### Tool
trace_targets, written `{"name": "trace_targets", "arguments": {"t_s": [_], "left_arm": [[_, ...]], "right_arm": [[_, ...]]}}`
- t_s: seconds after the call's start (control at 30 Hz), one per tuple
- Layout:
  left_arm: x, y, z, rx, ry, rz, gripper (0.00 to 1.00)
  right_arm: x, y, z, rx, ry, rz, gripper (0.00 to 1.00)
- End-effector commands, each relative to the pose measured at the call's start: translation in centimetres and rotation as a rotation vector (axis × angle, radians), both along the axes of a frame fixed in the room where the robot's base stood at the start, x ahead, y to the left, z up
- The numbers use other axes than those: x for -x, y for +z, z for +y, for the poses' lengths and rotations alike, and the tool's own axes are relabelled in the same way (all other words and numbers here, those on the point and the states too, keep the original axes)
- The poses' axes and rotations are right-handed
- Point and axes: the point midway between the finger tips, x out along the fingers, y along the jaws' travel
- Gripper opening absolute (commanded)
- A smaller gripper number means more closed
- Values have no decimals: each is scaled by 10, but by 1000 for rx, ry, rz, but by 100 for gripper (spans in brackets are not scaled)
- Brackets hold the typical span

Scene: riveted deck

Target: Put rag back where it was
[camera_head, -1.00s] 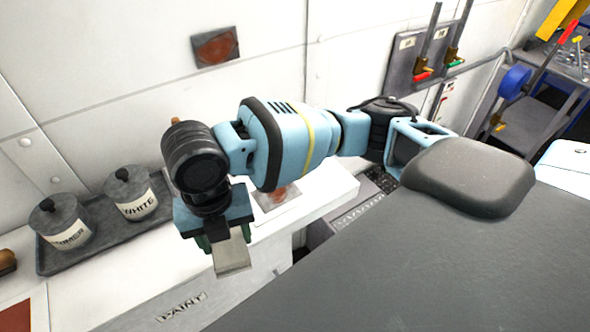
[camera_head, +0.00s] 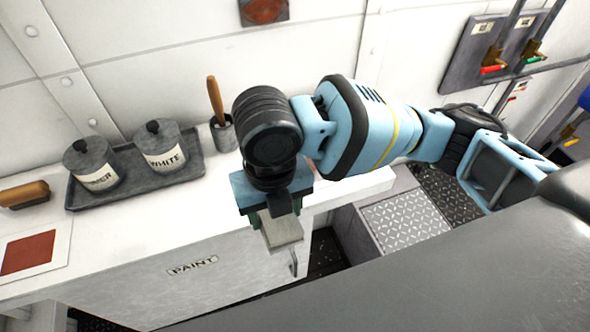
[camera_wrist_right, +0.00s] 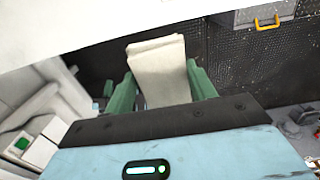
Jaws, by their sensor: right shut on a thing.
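The rag is a pale, cream-coloured folded cloth (camera_head: 283,233). It hangs below my right gripper (camera_head: 270,222) in the head view, in front of the white bench's front edge. The right wrist view shows the rag (camera_wrist_right: 158,70) pinched between the green fingers of the right gripper (camera_wrist_right: 160,85), which is shut on it. The rag's upper part is hidden by the gripper in the head view. My left gripper is not in view.
The white bench (camera_head: 130,235) carries a grey tray (camera_head: 118,196) with two lidded pots, a brush holder (camera_head: 224,135), a wooden-backed brush (camera_head: 24,194) and a red swatch sheet (camera_head: 28,253). A patterned metal step (camera_head: 405,222) stands right of the bench.

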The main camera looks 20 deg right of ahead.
Motion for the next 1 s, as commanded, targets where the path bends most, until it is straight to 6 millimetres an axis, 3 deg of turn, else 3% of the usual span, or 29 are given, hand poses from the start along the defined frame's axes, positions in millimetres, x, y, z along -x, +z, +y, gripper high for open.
{"name": "trace_targets", "arguments": {"t_s": [0.3,0.5,1.0], "left_arm": [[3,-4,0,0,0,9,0],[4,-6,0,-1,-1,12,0],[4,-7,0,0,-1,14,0]], "right_arm": [[-65,-8,-39,1,-9,1,34],[-96,-11,-57,0,-5,1,34],[-120,-13,-71,1,-5,1,34]]}}
